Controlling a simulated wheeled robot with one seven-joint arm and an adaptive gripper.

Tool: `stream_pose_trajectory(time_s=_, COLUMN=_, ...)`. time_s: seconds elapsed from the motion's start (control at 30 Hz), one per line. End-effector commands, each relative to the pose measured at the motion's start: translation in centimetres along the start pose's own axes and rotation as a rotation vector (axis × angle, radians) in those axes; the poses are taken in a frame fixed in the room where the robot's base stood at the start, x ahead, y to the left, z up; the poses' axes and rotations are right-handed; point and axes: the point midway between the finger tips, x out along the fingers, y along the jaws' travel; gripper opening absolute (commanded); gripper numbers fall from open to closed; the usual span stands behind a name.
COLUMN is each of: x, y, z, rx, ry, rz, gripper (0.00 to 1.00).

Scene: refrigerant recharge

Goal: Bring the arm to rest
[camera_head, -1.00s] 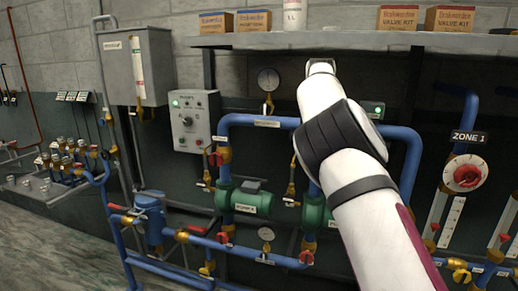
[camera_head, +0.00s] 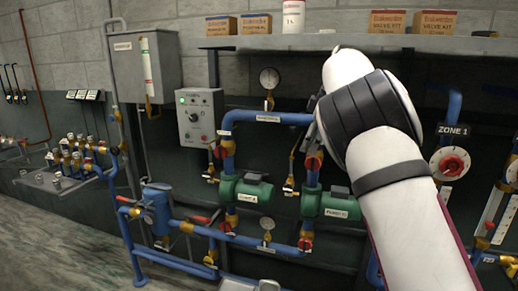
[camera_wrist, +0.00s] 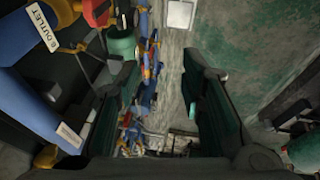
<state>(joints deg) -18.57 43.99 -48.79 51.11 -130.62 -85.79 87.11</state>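My arm (camera_head: 395,165) is white with black joint bands. It rises from the lower right of the head view and bends in front of the pipework below the shelf. My gripper (camera_wrist: 160,72) shows in the wrist view with its two dark fingers spread apart. Nothing is held between them. In the head view the gripper cannot be made out. A blue pipe with an "OUTLET" label (camera_wrist: 40,30) is close on the left of the wrist view, beside the left finger. I cannot tell whether they touch.
Blue pipes with green pumps (camera_head: 245,193) line the wall. A grey control box (camera_head: 200,118) and cabinet (camera_head: 130,70) hang left. The shelf (camera_head: 280,42) holds boxes and a white bottle (camera_head: 293,15). A Zone 1 dial (camera_head: 450,164) is right of my arm. Floor (camera_head: 60,250) is clear at lower left.

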Motion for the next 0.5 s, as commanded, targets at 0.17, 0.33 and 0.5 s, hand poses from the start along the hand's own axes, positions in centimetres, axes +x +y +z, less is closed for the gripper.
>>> stream_pose_trajectory(time_s=0.17, x=-3.8, y=2.1, z=-1.9, rx=-0.009, ry=0.204, rz=0.155, gripper=0.36)
stream_pose_trajectory(time_s=0.33, x=-10.3, y=4.7, z=-3.7, rx=0.019, ry=0.442, rz=0.393, gripper=0.36)
stream_pose_trajectory(time_s=0.5, x=-20.4, y=6.6, z=-2.8, rx=0.157, ry=0.673, rz=0.732, gripper=0.36)
